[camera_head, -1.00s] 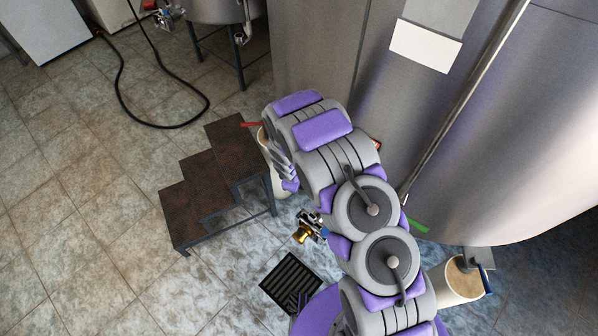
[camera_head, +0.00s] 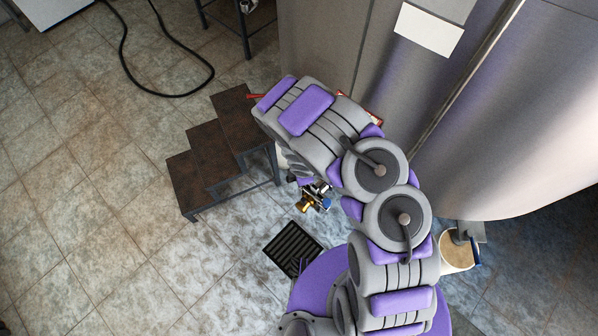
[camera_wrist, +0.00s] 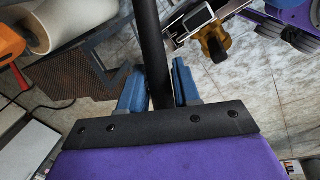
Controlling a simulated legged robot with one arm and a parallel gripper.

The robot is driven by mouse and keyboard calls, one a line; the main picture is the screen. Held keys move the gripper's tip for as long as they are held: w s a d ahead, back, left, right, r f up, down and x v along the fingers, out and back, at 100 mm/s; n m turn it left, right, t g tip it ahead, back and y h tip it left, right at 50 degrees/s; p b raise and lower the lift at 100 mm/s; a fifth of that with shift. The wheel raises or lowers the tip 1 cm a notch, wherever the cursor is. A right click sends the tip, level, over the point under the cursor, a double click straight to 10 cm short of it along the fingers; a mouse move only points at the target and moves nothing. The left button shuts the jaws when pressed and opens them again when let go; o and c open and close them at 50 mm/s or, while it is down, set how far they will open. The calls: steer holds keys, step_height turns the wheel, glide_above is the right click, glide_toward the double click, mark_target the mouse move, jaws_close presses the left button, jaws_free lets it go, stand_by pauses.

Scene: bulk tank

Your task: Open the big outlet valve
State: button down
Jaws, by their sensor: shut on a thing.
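My gripper (camera_wrist: 154,70) shows in the wrist view with two blue fingers, one on each side of a dark bar (camera_wrist: 152,35). It is shut on this bar, which looks like a lever handle; its far end is out of frame. A steel fitting with a brass-coloured part (camera_wrist: 214,43) lies right of the bar. In the head view my arm hides the gripper and much of the outlet area. A small valve with brass and blue parts (camera_head: 314,197) shows beside my arm. The big tank (camera_head: 345,45) stands behind the arm.
Brown metal steps (camera_head: 213,140) stand just left of my arm. A black floor grate (camera_head: 293,249) lies in front of them. A black hose (camera_head: 165,95) lies on the floor at upper left. The tiled floor at left is clear.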

steer(key=shift+s+d, duration=0.1)
stand_by(0.3)
steer(key=c, duration=0.9)
jaws_free()
steer(key=shift+r, duration=0.1)
steer(key=s+r+p, duration=0.1)
steer(key=r, duration=0.4)
steer(key=s+d+r+p, duration=0.1)
steer(key=r, duration=0.5)
steer(key=s+r+p, duration=0.1)
steer(key=r, duration=0.4)
steer(key=shift+d+r, duration=0.2)
steer(key=shift+r, duration=0.2)
